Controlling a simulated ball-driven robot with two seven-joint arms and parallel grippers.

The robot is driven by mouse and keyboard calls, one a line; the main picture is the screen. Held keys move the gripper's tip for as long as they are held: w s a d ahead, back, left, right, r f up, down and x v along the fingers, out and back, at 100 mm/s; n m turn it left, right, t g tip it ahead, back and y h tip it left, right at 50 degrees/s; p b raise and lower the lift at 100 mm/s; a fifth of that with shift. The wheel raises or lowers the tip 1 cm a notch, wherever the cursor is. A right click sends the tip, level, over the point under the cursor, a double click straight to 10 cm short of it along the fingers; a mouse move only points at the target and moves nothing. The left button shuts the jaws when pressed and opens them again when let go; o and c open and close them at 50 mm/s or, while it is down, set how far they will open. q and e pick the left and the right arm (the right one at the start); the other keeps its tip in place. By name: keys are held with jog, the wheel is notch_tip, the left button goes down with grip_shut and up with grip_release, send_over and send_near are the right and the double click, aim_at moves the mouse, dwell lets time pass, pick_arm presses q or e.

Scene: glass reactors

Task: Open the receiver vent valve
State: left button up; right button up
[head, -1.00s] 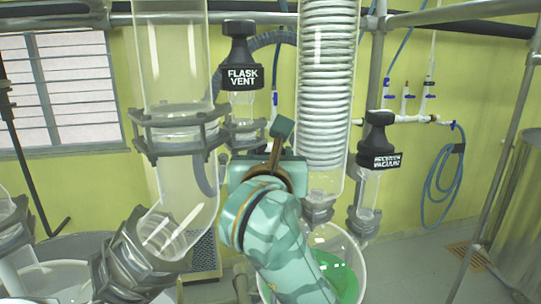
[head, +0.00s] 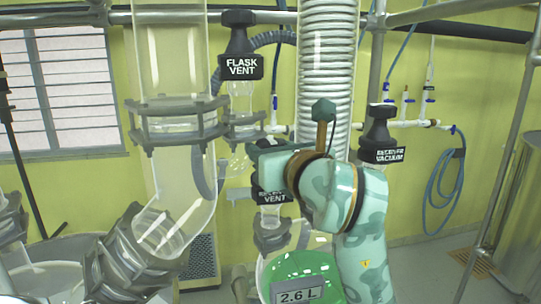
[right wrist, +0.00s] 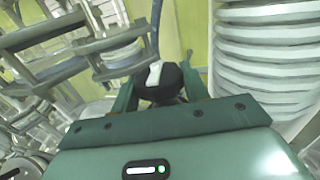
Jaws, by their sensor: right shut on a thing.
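The receiver vent valve has a black knob (right wrist: 162,82) with a pale mark on top, seen in the right wrist view. In the head view its black label (head: 272,197), partly covered and reading "VENT" on its lower line, shows just below my right gripper (head: 268,160). My right gripper is shut on the knob; in the right wrist view its fingers (right wrist: 160,92) stand on both sides of it. In the head view the gripper and wrist hide the knob. My left gripper is in neither view.
The flask vent valve (head: 240,67) hangs above left of the gripper, the receiver vacuum valve (head: 380,145) to the right. A coiled glass condenser (head: 325,70) is close behind my wrist. Below is a glass receiver with green liquid (head: 300,268) and a 2.6 L display (head: 298,294).

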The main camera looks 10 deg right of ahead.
jog(key=shift+f+n+y, duration=0.1)
jog(key=shift+n+y, duration=0.3)
jog(key=shift+y, duration=0.2)
jog(key=o, duration=0.6)
jog(key=shift+o, duration=0.5)
jog(key=shift+w, duration=0.15)
jog(key=shift+a, duration=0.1)
